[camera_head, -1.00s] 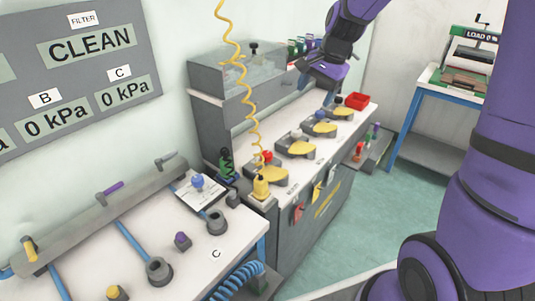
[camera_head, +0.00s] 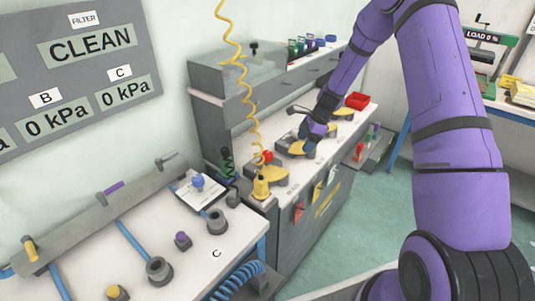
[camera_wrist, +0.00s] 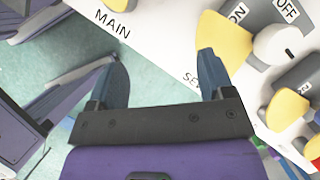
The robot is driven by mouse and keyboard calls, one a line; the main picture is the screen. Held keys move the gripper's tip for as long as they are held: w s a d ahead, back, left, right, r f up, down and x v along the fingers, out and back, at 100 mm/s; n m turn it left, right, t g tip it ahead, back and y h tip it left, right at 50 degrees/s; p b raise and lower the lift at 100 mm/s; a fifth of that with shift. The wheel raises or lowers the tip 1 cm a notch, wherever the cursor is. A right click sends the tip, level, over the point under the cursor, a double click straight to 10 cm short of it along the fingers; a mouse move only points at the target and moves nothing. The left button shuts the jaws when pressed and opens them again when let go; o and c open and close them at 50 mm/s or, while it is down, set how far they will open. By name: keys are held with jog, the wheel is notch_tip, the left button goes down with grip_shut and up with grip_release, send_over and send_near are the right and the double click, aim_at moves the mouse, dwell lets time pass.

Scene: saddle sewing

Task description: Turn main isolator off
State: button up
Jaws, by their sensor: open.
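A row of isolators with yellow handles stands on the bench.
A yellow coiled cord (camera_head: 250,110) hangs to a yellow plug near the nearest isolator. Tags (camera_head: 299,212) hang on the bench front. A white table (camera_head: 230,240) with posts is at the left front. Green floor is open to the right.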

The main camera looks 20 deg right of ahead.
send_near(267, 153)
jog(key=x, duration=0.5)
jog(key=shift+s+a+f, duration=0.1)
jog(key=shift+a, duration=0.05)
jog(key=x, duration=0.3)
jog(key=shift+f, duration=0.25)
jog(key=shift+a+f, duration=0.15)
jog(key=shift+f, duration=0.35)
jog(key=c, duration=1.3)
